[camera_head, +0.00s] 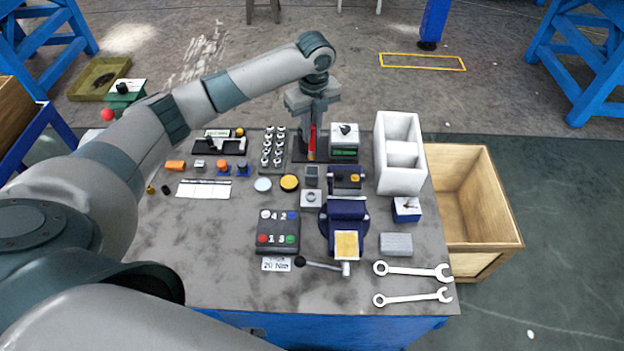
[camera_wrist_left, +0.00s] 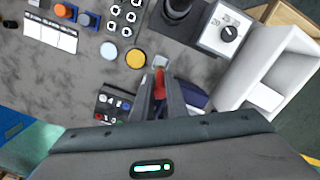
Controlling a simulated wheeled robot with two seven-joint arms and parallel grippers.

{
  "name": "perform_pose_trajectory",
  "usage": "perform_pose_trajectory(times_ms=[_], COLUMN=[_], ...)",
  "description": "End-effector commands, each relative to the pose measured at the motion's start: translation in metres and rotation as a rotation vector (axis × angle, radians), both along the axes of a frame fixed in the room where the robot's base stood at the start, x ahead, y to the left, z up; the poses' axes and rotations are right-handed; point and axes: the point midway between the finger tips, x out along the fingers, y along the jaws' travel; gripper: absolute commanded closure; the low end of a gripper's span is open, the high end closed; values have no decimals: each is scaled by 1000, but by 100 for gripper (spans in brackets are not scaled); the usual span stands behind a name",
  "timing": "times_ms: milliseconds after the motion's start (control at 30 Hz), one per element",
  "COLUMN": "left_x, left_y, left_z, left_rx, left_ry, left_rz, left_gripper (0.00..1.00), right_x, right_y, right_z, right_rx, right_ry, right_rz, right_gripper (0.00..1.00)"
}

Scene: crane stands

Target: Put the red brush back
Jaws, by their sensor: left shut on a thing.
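My left gripper (camera_head: 312,128) points down over the back middle of the bench and is shut on the red brush (camera_head: 312,143). The brush is narrow and red with an orange part lower down, and much of it is hidden by the fingers. In the left wrist view the brush (camera_wrist_left: 159,83) shows red between the two fingers of my gripper (camera_wrist_left: 160,92), with a pale end beyond. A dark round holder on a flat base (camera_wrist_left: 178,12) stands beyond the brush in that view. In the head view the gripper partly hides that area. My right gripper is not in view.
A white divided bin (camera_head: 383,160) and a dial box (camera_head: 344,140) stand right of the gripper. A socket rack (camera_head: 266,152) is to its left. A vise (camera_head: 345,215), a button box (camera_head: 278,250) and two wrenches (camera_head: 412,271) lie nearer. A wooden crate (camera_head: 490,247) stands off the right edge.

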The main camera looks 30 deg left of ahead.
Motion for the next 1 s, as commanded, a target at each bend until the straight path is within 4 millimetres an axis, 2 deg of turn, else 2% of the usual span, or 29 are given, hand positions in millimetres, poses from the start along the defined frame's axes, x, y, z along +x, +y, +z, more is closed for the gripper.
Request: perform_pose_trajectory(times_ms=[267,700,1000], left_x=[0,-1,0], left_y=[0,0,0], left_z=[-4,-59,-63], left_rx=[0,0,-1], left_ry=[1,1,0], left_rz=[1,2,1], left_gripper=[100,100,100], right_x=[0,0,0], right_y=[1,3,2], right_z=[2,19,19], right_rx=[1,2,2], right_ry=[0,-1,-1], right_rz=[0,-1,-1], right_gripper=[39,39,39])
